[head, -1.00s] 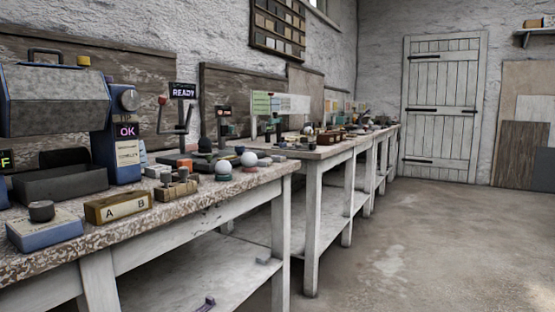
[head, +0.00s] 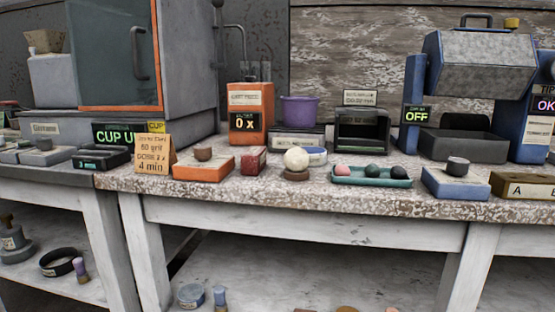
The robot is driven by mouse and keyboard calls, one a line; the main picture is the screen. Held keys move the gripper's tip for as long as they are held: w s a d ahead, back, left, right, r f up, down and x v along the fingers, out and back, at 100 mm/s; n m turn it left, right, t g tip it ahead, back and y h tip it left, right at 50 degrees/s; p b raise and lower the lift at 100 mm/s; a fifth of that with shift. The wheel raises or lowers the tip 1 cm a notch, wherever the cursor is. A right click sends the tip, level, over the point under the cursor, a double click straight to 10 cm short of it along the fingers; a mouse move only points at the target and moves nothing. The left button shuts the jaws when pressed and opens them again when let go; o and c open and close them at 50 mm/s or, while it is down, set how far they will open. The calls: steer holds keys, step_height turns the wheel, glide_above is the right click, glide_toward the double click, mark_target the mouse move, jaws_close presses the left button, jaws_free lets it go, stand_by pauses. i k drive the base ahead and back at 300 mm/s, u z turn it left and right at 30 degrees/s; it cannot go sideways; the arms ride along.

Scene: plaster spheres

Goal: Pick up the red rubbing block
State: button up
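A small dark red block (head: 253,161) with a pale label on its end stands on the workbench (head: 300,195) in the head view, left of centre and near the front edge. It looks like the red rubbing block, though its label is too small to read. An orange base with a brown knob (head: 203,168) is just to its left. A white sphere (head: 296,159) on a brown ring is to its right. Nothing covers the front of the block. My gripper is not in view.
A teal tray (head: 372,181) with a pink ball and dark balls lies to the right. An orange sign card (head: 154,155) stands at the left. Behind are an orange dispenser (head: 250,113), a purple pot (head: 299,111) and a large grey cabinet (head: 190,60).

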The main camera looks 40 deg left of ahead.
mark_target(253, 161)
steer(key=u, duration=2.05)
steer(key=k, duration=0.6)
steer(key=u, duration=0.6)
steer(key=i, duration=0.95)
steer(key=z, duration=0.3)
